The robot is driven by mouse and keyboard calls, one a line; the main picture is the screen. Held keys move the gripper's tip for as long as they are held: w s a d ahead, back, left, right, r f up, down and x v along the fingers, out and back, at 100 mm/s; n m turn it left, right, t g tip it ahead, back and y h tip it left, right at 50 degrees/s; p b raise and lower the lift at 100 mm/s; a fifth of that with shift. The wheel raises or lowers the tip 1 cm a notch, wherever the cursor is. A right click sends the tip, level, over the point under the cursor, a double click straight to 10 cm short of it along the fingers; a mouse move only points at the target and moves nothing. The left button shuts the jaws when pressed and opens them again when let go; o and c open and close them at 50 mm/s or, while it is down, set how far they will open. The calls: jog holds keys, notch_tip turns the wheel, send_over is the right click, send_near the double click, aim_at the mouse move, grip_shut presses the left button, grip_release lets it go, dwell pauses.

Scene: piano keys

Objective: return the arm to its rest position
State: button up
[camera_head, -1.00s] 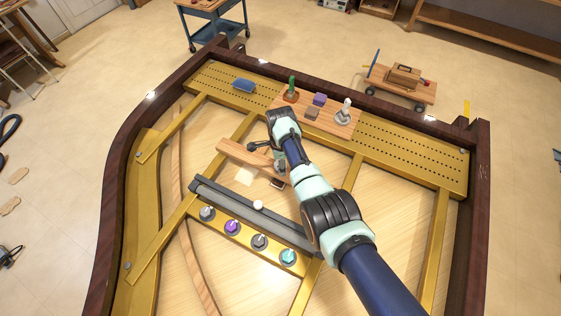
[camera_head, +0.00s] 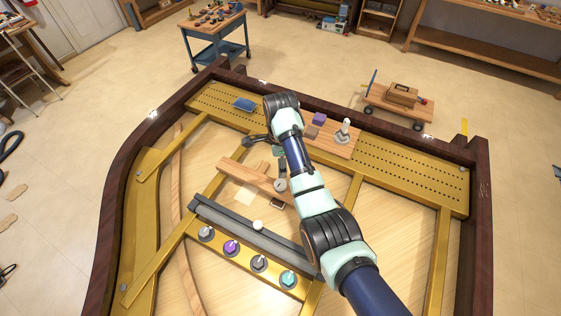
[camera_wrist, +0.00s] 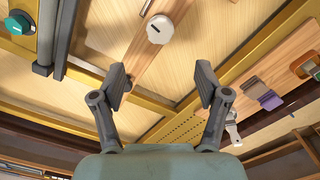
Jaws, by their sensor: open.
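My arm reaches in from the lower right over the open piano body, whose gold frame (camera_head: 415,178) fills the middle of the head view. My gripper (camera_head: 264,147) is above the frame, near a wooden bar (camera_head: 252,178) with a pale round disc (camera_head: 280,185). In the wrist view my gripper (camera_wrist: 162,82) has its two fingers wide apart, with nothing between them. The disc (camera_wrist: 160,29) shows beyond the fingertips there. My arm hides part of the wooden board behind it.
The wooden board (camera_head: 338,150) carries a purple block (camera_head: 319,118) and a white-topped piece (camera_head: 344,129). A blue block (camera_head: 244,104) lies left of it. A dark rim (camera_head: 118,200) surrounds the frame.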

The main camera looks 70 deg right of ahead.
dwell(0.4)
jog(key=w+a+r+n+t+h, duration=0.1)
jog(key=w+a+n+t, duration=0.1)
jog(key=w+a+n, duration=0.55)
jog(key=w+a+r+n+t+h, duration=0.1)
jog(key=w+a+n+t, duration=0.3)
jog(key=a, duration=0.7)
jog(key=a+r+n+t, duration=0.1)
jog(key=a+r+n, duration=0.1)
jog(key=a+n, duration=0.3)
jog(key=a+r+n+t, duration=0.2)
jog(key=a+r+n, duration=0.15)
jog(key=a, duration=0.45)
jog(key=s+a+r+n+t+y, duration=0.1)
jog(key=s+a+r+n+t, duration=0.1)
jog(key=s+a+r+n, duration=0.3)
jog(key=a+r+n+t+y, duration=0.1)
jog(key=a+n, duration=0.2)
jog(key=a, duration=0.4)
notch_tip(320, 180, up, 16)
jog(key=s+n+p, duration=0.1)
jog(key=p, duration=1.3)
jog(key=shift+s+a+f+n+t, duration=0.2)
jog(key=shift+s+a+n+t, duration=0.05)
jog(key=shift+a+n+t, duration=0.2)
